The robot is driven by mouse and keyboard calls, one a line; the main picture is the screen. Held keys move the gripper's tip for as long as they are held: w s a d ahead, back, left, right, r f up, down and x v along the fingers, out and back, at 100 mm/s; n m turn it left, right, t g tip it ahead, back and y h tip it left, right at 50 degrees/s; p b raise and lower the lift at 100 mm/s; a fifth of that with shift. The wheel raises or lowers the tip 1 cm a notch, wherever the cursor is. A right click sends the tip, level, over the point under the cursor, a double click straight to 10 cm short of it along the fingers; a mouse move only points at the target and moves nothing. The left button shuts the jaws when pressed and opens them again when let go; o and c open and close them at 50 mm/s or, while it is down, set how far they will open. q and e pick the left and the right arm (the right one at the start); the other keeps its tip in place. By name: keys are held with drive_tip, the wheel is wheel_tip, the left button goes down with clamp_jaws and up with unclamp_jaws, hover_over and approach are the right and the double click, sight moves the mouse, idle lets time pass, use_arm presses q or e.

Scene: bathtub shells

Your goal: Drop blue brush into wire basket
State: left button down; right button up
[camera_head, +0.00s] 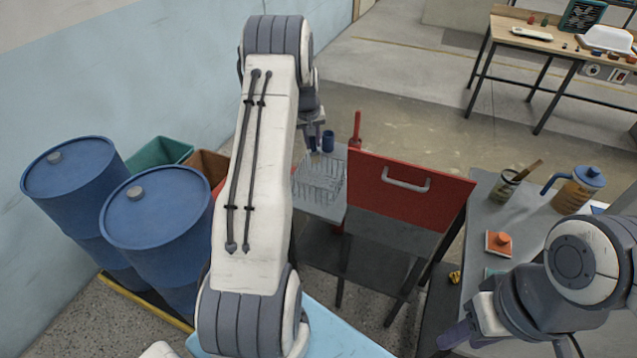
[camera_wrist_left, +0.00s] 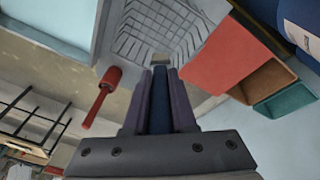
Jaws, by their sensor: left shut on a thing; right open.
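The wire basket (camera_head: 318,186) stands on a light surface beyond my left arm, and it also shows in the left wrist view (camera_wrist_left: 178,22). My left gripper (camera_head: 316,146) is shut on the blue brush (camera_head: 328,141). In the left wrist view the dark blue brush (camera_wrist_left: 160,98) sits between the fingers, with its pale tip pointing at the basket mesh. The brush appears over the basket's edge; its exact height cannot be told. My right gripper (camera_head: 456,336) is open at the lower right, partly hidden by its wrist, with nothing visible in it.
A red panel with a handle (camera_head: 410,190) stands right of the basket. A red-handled object (camera_head: 355,130) rises behind it. Blue drums (camera_head: 155,215) and a green bin (camera_head: 160,152) stand left. A grey table (camera_head: 480,215) holds a brush pot, a blue-lidded jug and an orange block.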

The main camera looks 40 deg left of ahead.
use_arm(q)
drive_tip(key=b+x, duration=0.1)
drive_tip(key=x, duration=0.1)
drive_tip(key=s+b+x, duration=0.1)
drive_tip(key=x, duration=0.1)
drive_tip(key=shift+d+f, duration=0.1)
drive_tip(key=shift+d, duration=0.1)
drive_tip(key=c, duration=0.7)
unclamp_jaws()
drive_tip(key=shift+o, duration=0.2)
drive_tip(key=b, duration=0.3)
approach(313, 150)
drive_tip(key=shift+s+d+r, duration=0.25)
drive_tip(key=shift+s+r, duration=0.15)
drive_tip(key=shift+s, duration=0.1)
